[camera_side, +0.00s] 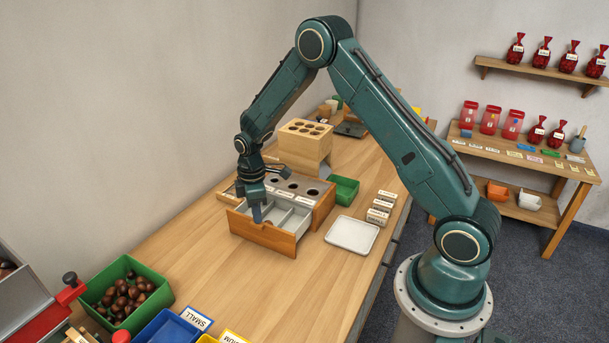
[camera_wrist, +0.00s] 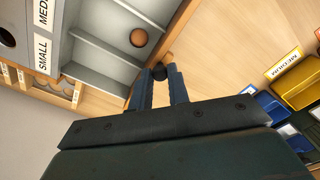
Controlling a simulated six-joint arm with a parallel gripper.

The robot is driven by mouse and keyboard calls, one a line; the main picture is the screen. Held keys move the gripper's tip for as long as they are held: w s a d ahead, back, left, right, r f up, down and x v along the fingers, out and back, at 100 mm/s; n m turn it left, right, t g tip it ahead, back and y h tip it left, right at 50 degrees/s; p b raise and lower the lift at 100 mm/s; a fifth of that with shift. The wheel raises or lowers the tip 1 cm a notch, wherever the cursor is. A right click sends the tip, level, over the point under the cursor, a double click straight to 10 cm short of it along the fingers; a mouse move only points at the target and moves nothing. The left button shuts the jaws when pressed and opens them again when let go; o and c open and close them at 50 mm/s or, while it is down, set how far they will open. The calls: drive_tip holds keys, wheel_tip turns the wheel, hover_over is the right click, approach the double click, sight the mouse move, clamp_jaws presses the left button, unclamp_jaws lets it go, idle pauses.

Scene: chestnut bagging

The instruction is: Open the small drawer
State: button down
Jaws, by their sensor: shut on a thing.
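The small wooden drawer (camera_side: 262,236) stands pulled out from the grey-topped sorting box (camera_side: 322,203) in the side view. Its grey inside is split by dividers into compartments; in the wrist view, one brown chestnut (camera_wrist: 138,37) lies in one compartment. My gripper (camera_side: 257,217) reaches down at the drawer's front. Labels reading SMALL (camera_wrist: 42,53) and, partly cut off, MED (camera_wrist: 42,12) sit on the box top.
A white tray (camera_side: 352,235) lies to the right of the drawer. A green bin (camera_side: 344,189) stands beside the box. At the front left are a green crate (camera_side: 150,268) of chestnuts and a blue bin (camera_side: 170,330). The tabletop before the drawer is clear.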

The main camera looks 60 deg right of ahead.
drive_tip(key=c, duration=1.3)
unclamp_jaws()
drive_tip(key=shift+c, duration=0.2)
drive_tip(key=shift+r, duration=0.15)
wheel_tip(320, 180, up, 14)
drive_tip(key=shift+f, duration=0.2)
